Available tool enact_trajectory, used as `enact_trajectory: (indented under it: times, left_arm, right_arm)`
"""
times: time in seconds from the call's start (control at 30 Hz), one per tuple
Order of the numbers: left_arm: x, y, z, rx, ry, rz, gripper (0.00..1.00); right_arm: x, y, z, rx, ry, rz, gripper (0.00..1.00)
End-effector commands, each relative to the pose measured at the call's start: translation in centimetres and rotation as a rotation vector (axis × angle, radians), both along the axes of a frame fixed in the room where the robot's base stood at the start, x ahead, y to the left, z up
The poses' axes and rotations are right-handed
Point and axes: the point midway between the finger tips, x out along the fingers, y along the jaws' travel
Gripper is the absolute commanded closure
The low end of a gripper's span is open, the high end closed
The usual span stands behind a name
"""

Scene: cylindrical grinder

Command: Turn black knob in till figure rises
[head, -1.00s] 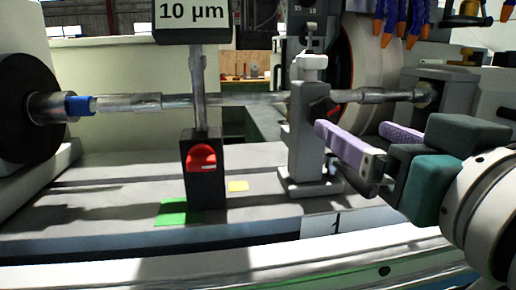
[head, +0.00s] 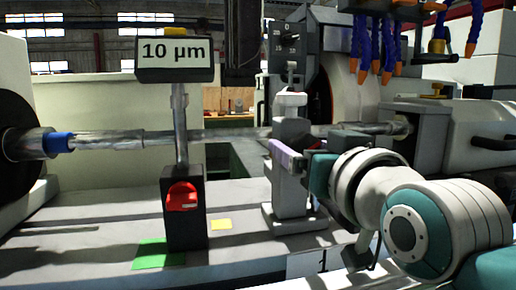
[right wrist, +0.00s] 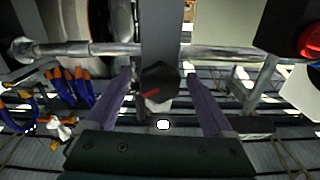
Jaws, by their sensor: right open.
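The black knob (right wrist: 158,82) with a red mark shows in the right wrist view, on the front of a grey upright post (right wrist: 160,30). My right gripper (right wrist: 160,86) is open, with one purple finger on each side of the knob and gaps between. In the head view my right gripper (head: 288,157) is at the grey post (head: 290,190), and the knob is hidden behind it. The figure on the dark display (head: 175,55) reads 10 µm. My left gripper is not in view.
A long steel shaft (head: 225,134) runs across behind the post. Blue hoses with orange tips (head: 388,45) hang at upper right.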

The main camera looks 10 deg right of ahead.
Motion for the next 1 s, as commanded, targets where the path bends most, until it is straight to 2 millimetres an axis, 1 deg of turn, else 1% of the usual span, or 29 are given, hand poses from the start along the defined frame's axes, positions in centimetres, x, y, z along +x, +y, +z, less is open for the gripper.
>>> enact_trajectory:
  times: [0.13,0.9,1.0]
  left_arm:
    - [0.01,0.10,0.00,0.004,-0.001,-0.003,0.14]
    - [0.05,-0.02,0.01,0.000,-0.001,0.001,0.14]
    - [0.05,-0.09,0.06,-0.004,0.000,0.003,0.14]
  right_arm:
    - [-0.02,-0.01,0.02,0.000,0.000,0.000,0.14]
    - [-0.05,0.00,0.02,0.000,-0.001,0.000,0.99]
    - [-0.04,0.00,0.04,0.002,-0.001,0.000,0.99]
